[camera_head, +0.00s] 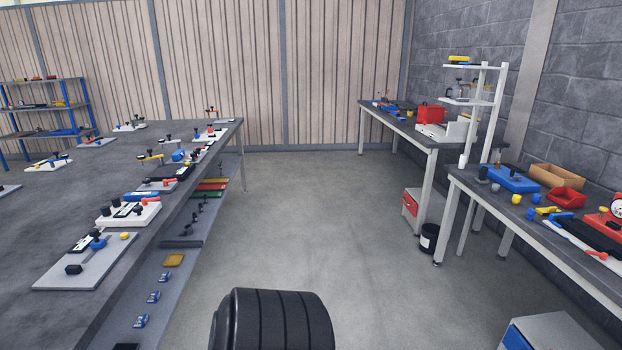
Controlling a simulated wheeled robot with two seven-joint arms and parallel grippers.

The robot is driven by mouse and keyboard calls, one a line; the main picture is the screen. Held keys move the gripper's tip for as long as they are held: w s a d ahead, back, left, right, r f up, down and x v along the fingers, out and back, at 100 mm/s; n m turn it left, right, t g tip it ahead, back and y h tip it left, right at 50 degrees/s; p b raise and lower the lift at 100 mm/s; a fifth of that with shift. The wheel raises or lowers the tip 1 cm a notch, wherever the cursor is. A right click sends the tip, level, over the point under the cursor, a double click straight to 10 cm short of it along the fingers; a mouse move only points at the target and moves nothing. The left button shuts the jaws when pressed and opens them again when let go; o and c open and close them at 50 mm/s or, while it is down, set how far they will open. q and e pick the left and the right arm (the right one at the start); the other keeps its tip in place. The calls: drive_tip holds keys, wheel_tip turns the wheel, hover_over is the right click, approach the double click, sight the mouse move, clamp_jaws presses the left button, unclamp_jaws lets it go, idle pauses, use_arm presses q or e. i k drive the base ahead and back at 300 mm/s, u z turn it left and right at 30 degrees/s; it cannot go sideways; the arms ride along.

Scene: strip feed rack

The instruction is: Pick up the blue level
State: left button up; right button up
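I cannot pick out a blue level for certain. A long flat blue item (66,132) lies on the low shelf of the blue rack at the far left, too small to identify. Several small blue pieces, one of them a blue block (141,321), sit in a row on the lower shelf under the left bench. A blue box-like item (514,180) lies on the right bench. Neither of my grippers is in view. A black ribbed cylinder at the bottom centre looks like part of my own body.
A long grey bench (50,226) with several fixture plates fills the left. A right bench (478,187) holds a red bin (567,197) and tools; another bench (410,131) stands behind it. A black bucket (428,240) is on the floor. The central aisle (310,220) is clear.

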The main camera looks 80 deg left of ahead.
sight(133, 196)
drive_tip(key=u, duration=2.25)
drive_tip(key=i, duration=2.9)
drive_tip(key=u, duration=1.6)
